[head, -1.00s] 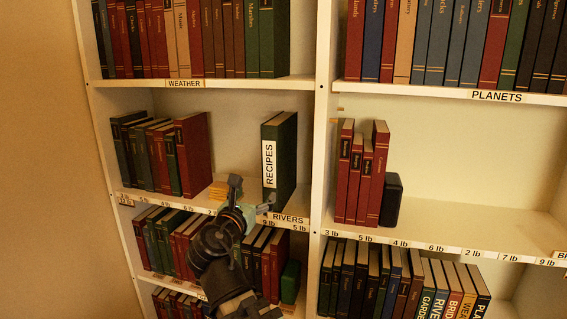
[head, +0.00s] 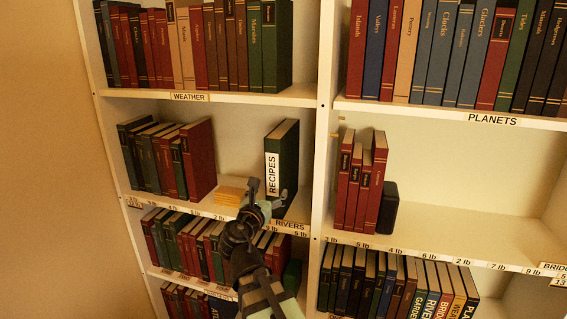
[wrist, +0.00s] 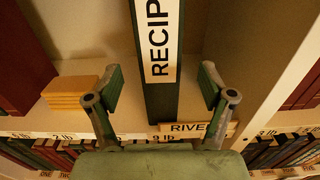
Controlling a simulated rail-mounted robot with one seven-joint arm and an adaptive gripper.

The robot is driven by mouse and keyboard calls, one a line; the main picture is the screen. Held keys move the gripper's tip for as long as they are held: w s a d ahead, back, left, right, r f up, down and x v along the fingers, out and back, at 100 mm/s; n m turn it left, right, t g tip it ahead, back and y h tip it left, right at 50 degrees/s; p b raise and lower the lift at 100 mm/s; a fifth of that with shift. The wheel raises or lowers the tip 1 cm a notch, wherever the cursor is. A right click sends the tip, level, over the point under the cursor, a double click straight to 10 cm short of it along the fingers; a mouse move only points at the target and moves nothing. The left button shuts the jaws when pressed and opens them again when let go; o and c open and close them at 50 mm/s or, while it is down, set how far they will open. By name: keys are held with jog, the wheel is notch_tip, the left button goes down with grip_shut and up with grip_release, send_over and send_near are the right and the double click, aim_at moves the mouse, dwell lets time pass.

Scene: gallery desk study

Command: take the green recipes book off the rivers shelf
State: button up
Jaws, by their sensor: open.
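The green recipes book (head: 286,150) stands upright near the right end of the rivers shelf (head: 232,205), its white RECIPES label on the spine facing out. In the wrist view the book (wrist: 160,103) rises between the two fingers of my gripper (wrist: 160,95), one finger on each side with gaps between them and the spine. My gripper (head: 268,193) is open and empty at the shelf's front edge, in front of the lower part of the book. In the head view it hides the bottom of the spine. The RIVERS label (wrist: 198,130) sits on the shelf edge.
A stack of yellow blocks (wrist: 73,92) lies left of the book; it also shows in the head view (head: 231,190). A group of books (head: 165,160) stands at the shelf's left end. An upright divider (head: 321,150) is close on the right. Full shelves lie above and below.

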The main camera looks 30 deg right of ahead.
aim_at(272, 187)
jog(key=x, duration=0.4)
jog(key=shift+p, duration=0.3)
jog(key=p+x, duration=0.1)
jog(key=x, duration=0.3)
jog(key=shift+w+r+p, duration=0.15)
jog(key=shift+p, duration=0.2)
jog(key=shift+w+d, duration=0.35)
jog(key=shift+d, duration=0.05)
grip_shut()
